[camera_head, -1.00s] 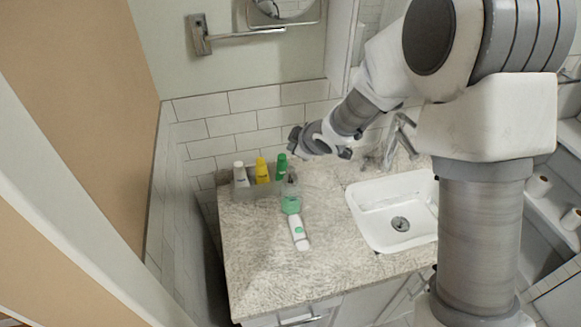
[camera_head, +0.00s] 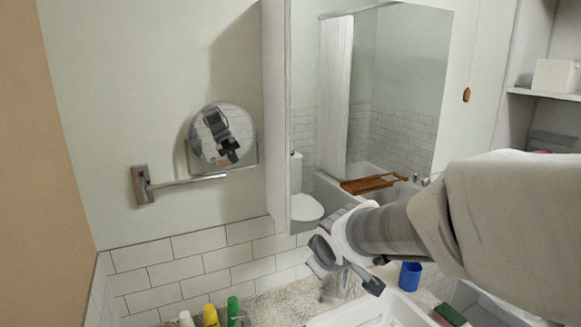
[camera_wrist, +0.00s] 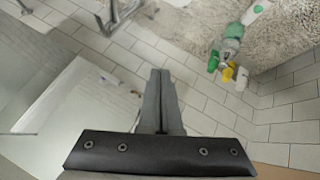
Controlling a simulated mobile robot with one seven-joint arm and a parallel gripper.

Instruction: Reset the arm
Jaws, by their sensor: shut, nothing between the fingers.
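My gripper (camera_head: 342,265) is in the lower middle of the head view, in front of the wall cabinet and above the counter by the sink. In the wrist view its two fingers (camera_wrist: 161,78) lie side by side, shut, with nothing between them. My arm comes in from the right of the head view. No object is in contact with the gripper that I can see.
A swing-arm mirror (camera_head: 222,135) is on the wall at left. A mirrored cabinet (camera_head: 277,120) is behind the gripper. White (camera_head: 186,319), yellow (camera_head: 210,315) and green (camera_head: 233,307) bottles stand at the counter's left. A blue cup (camera_head: 410,275) stands right of the gripper.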

